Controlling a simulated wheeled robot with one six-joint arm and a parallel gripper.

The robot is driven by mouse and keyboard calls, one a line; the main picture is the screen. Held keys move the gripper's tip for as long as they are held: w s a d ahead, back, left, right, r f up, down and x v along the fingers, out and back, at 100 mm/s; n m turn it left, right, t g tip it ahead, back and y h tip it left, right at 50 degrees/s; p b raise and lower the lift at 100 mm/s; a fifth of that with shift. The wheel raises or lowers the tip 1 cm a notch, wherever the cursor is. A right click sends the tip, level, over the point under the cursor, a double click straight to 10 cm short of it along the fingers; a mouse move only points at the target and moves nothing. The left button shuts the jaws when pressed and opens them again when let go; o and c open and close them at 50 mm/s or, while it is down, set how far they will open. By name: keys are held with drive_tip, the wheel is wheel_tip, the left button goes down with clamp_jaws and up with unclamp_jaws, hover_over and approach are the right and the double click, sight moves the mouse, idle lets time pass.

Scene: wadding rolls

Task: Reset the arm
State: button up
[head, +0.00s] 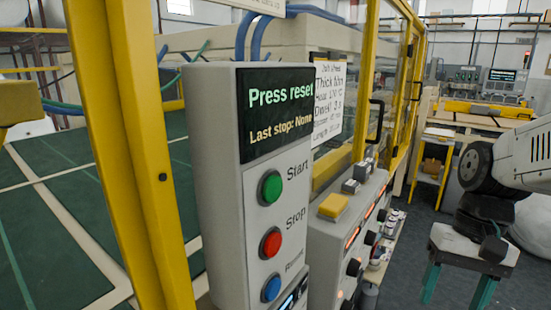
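A tall grey control box (218,190) stands in the middle. Its dark screen (277,112) reads "Press reset" and "Last stop: None". Down its front are a green button (270,188) labelled Start, a red button (271,243) labelled Stop and a blue button (271,288) whose small label looks like Reset. My arm (520,155) comes in from the right edge, with dark joints. My gripper (451,300) hangs downward at the lower right, its two teal fingers wide apart with nothing between them. It is well to the right of the buttons and apart from the box.
A lower console (335,240) with a yellow block (333,206), lit displays and knobs stands right of the box. A yellow frame post (140,130) is at left. A printed sheet (328,100) hangs behind. Dark floor (400,275) is clear between console and gripper.

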drive_tip(key=s+a+r+n+t+h, duration=0.2)
drive_tip(key=s+r+n+t, duration=0.1)
drive_tip(key=s, duration=0.4)
drive_tip(key=shift+s+r+t, duration=0.3)
drive_tip(key=shift+r, duration=0.35)
drive_tip(key=shift+c, duration=0.4)
idle(0.9)
